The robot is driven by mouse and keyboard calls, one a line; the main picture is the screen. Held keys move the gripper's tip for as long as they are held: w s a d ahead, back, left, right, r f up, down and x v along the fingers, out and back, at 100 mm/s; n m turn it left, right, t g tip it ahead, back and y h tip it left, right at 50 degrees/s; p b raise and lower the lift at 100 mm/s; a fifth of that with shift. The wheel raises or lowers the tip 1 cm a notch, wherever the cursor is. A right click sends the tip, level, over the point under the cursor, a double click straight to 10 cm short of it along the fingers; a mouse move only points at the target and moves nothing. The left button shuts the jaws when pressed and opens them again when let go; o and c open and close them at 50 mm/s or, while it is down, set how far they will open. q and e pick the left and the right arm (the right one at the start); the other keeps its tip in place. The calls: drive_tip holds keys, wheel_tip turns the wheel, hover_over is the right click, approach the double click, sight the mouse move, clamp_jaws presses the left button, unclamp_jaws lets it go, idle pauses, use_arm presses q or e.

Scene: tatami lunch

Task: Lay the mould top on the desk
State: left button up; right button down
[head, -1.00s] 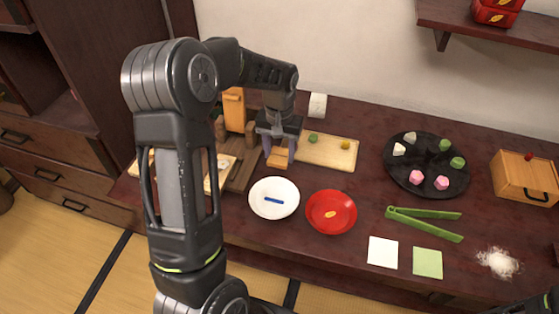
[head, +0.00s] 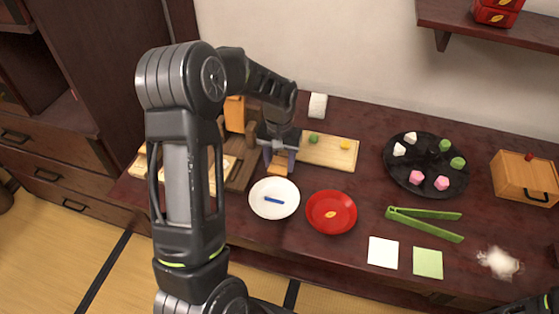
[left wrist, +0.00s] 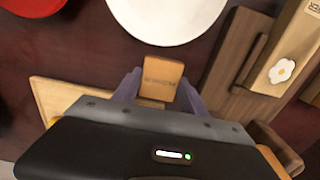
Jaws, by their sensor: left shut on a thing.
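My left gripper (head: 279,160) is shut on the mould top, a small light-wood block (head: 277,169) with engraved marks. In the left wrist view the mould top (left wrist: 160,78) sits between the two purple-grey fingers (left wrist: 158,88). It is over the dark red desk (head: 365,130), just behind the white plate and left of the light board. I cannot tell whether it touches the desk.
A white plate (head: 262,208) with a blue stick and a red plate (head: 332,225) stand in front. A light board (head: 326,161) with green and yellow lumps lies at right. A black round tray (head: 425,174), green tongs (head: 425,214) and a wooden box (head: 526,178) are farther right.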

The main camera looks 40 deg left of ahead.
sight(280, 165)
use_arm(q)
drive_tip(key=o, duration=1.5)
drive_tip(key=shift+c, duration=0.2)
drive_tip(key=shift+r, duration=0.1)
wheel_tip(280, 165, up, 12)
